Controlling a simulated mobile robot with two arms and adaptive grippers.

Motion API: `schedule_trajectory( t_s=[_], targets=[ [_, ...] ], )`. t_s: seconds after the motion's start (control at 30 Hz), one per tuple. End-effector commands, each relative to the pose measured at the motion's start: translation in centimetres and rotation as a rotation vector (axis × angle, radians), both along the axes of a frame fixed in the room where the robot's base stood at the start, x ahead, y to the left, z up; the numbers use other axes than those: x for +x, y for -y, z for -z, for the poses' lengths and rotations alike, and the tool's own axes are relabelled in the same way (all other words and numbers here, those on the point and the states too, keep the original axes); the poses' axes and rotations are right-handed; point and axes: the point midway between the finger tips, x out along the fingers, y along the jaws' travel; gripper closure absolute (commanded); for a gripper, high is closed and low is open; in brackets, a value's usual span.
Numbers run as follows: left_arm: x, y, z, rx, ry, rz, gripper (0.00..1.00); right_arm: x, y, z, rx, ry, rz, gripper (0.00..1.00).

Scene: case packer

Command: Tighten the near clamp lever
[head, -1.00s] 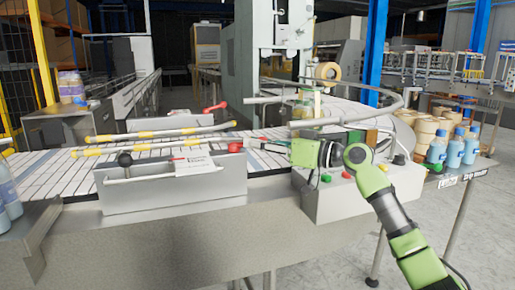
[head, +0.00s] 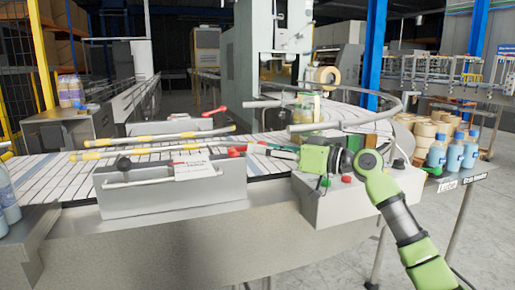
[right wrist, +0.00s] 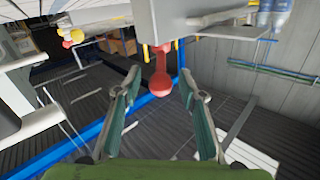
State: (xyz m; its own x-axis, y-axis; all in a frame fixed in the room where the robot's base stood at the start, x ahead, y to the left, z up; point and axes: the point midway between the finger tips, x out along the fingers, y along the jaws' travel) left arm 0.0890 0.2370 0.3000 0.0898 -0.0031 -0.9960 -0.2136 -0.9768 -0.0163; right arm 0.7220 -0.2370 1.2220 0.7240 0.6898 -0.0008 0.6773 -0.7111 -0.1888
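The near clamp lever (head: 236,150) is red and sits at the right end of the grey near rail bracket (head: 150,197). In the right wrist view the red lever (right wrist: 160,82) hangs from a grey part, its round knob toward me. My right gripper (head: 272,152) is just right of the lever in the head view. In the right wrist view this gripper (right wrist: 160,92) is open, with one finger on each side of the knob and visible gaps between. Nothing is held. My left gripper is not in view.
A second red lever (head: 215,111) is on the far rail bracket. A control box (head: 345,203) with coloured buttons stands below my right gripper. Blue bottles (head: 455,153) stand on the right side table. A black knob (head: 123,163) is at the bracket's left end.

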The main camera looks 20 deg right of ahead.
Motion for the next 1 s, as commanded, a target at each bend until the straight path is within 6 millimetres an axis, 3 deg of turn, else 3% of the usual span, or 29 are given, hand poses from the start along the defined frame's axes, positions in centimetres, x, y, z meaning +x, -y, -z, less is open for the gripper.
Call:
schedule_trajectory(
  t_s=[0.4,0.87,1.0],
  targets=[
    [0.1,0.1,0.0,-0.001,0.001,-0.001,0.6,-5.9,5.8,0.1,0.0,-0.002,0.002,0.63],
    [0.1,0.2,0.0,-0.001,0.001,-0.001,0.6,-7.1,6.8,0.0,0.0,0.0,0.0,0.63],
    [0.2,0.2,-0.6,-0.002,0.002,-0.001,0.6,-6.9,6.7,0.1,-0.036,-0.005,0.011,0.99]
  ],
)
